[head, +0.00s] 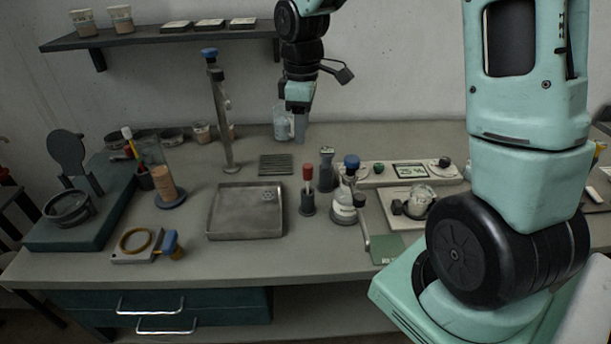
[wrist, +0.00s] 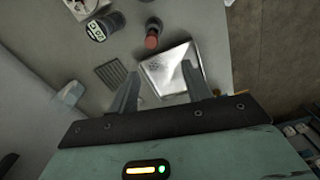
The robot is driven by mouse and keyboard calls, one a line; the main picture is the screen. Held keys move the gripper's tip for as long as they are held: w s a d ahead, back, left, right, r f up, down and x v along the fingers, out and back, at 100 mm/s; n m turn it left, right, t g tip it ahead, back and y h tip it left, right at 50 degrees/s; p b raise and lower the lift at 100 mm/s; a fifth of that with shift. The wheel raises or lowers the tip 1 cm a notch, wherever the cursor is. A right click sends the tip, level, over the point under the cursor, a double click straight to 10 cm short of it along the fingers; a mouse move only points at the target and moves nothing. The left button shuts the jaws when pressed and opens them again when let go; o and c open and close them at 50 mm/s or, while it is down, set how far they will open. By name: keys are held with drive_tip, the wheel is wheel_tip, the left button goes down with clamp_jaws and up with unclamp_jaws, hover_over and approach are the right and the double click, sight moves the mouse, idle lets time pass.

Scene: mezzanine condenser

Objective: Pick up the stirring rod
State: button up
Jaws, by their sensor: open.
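I cannot make out the stirring rod for certain in either view. My gripper (head: 301,122) hangs from the raised arm above the back of the bench, just right of a clear glass beaker (head: 283,124). In the wrist view, its two fingers (wrist: 160,90) are apart with nothing held between them. Beyond the fingers lies a shallow metal tray (wrist: 165,72), which also shows at the bench's middle in the head view (head: 245,212). No rod can be picked out on it. The gripper hides part of the bench behind it.
A glass column (head: 222,110) with a blue top stands left of the gripper. A red-topped bottle (head: 308,190), a blue-capped flask (head: 345,200) and a scale (head: 410,172) stand to the right. A ribbed mat (head: 276,164) lies behind the tray. A shelf (head: 160,38) hangs on the wall.

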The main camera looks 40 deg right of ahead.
drive_tip(key=d+f, duration=0.1)
drive_tip(key=d, duration=0.1)
drive_tip(key=p, duration=0.2)
approach(308, 182)
drive_tip(key=f, duration=0.5)
drive_tip(key=shift+w, duration=0.2)
drive_tip(key=shift+d+f+p, duration=0.1)
drive_tip(key=shift+f+p, duration=0.95)
drive_tip(key=shift+f, duration=1.65)
clamp_jaws()
